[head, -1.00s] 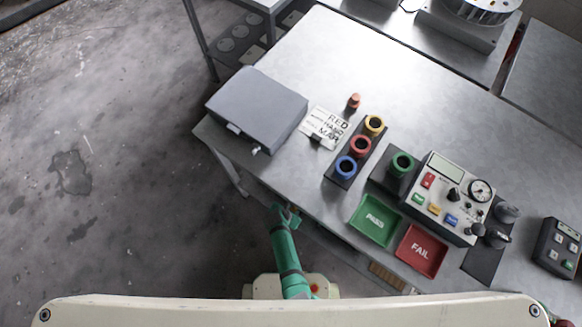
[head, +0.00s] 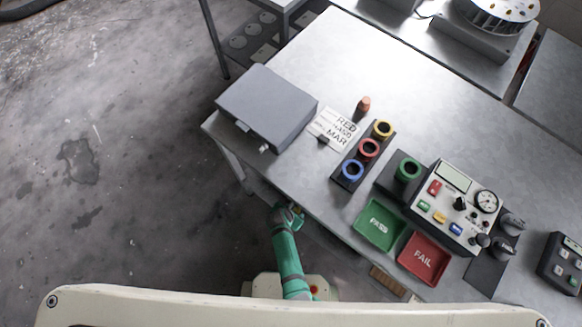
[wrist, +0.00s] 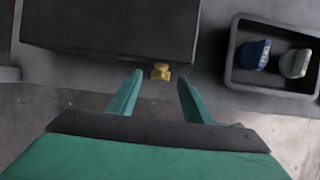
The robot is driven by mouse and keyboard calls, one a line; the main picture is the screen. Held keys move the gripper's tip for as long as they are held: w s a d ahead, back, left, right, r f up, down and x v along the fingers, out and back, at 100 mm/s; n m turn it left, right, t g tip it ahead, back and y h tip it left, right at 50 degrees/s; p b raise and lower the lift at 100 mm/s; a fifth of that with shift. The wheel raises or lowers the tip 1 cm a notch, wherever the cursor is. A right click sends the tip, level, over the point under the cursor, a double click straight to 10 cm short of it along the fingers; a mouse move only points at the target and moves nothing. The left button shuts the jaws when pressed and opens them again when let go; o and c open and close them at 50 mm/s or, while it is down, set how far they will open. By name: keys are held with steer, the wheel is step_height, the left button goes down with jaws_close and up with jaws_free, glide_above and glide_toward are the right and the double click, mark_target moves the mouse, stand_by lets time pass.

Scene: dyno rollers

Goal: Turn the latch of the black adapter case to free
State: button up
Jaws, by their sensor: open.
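In the wrist view the black case (wrist: 100,28) fills the upper left, with its front edge facing my gripper. A small yellow latch (wrist: 160,71) sticks out at that front edge, near its right end. My gripper (wrist: 160,80) is open, with one green finger on each side of the latch's line and the tips close to it. I cannot tell whether a finger touches it. In the head view my gripper (head: 291,212) is low at the table's front edge, and the black case is hidden there.
A dark tray (wrist: 230,50) with a blue and a grey knob-like part lies right of the case. Above, the table (head: 300,185) carries a grey case (head: 268,105), coloured rings, a green PASS tray (head: 378,224) and a red FAIL tray (head: 423,258).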

steer(key=v, duration=0.8)
steer(key=shift+r, duration=0.3)
steer(key=shift+s, duration=0.1)
steer(key=s+r+m+t+y, duration=0.1)
steer(key=s+r+m+t, duration=0.3)
steer(key=r+m, duration=0.5)
steer(key=s+d+r+m+t, duration=0.1)
steer(key=s+r+m+t, duration=0.2)
steer(key=r+m, duration=0.7)
steer(key=s+r+m+t+y, duration=0.1)
steer(key=s+r+m+t, duration=0.3)
steer(key=r, duration=1.8)
steer(key=s+m, duration=0.1)
steer(key=m, duration=0.4)
steer(key=shift+s+d+m+t+y, duration=0.25)
steer(key=shift+d+m+t+y, duration=0.05)
steer(key=shift+d+m, duration=0.1)
steer(key=shift+c, duration=0.6)
